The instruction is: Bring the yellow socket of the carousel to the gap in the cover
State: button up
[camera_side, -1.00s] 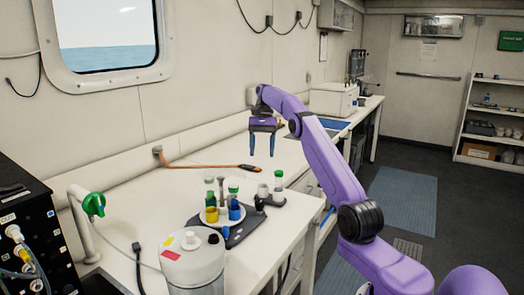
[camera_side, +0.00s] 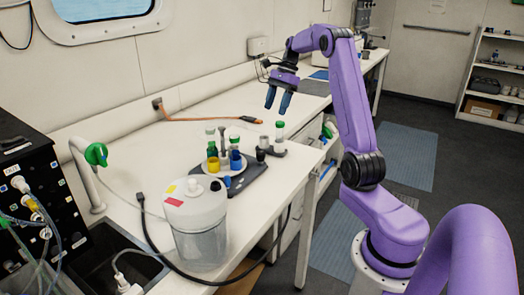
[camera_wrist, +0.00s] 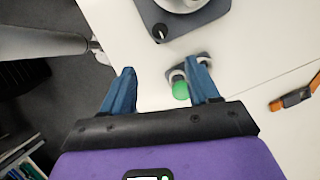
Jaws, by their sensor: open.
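Green-topped vials stand on or behind the disc. I cannot make out a cover or its gap clearly. My gripper (camera_side: 278,105) is open and empty, tilted above the bench, up and to the right of the carousel. In the wrist view, part of the carousel base (camera_wrist: 205,17) shows at the top; the yellow socket is out of view.
A translucent jug (camera_side: 196,215) stands in front.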

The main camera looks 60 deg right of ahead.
aim_at(261, 152)
jog(key=x, duration=1.6)
jog(key=shift+a+f, duration=0.1)
jog(key=shift+f, duration=0.25)
jog(key=c, duration=1)
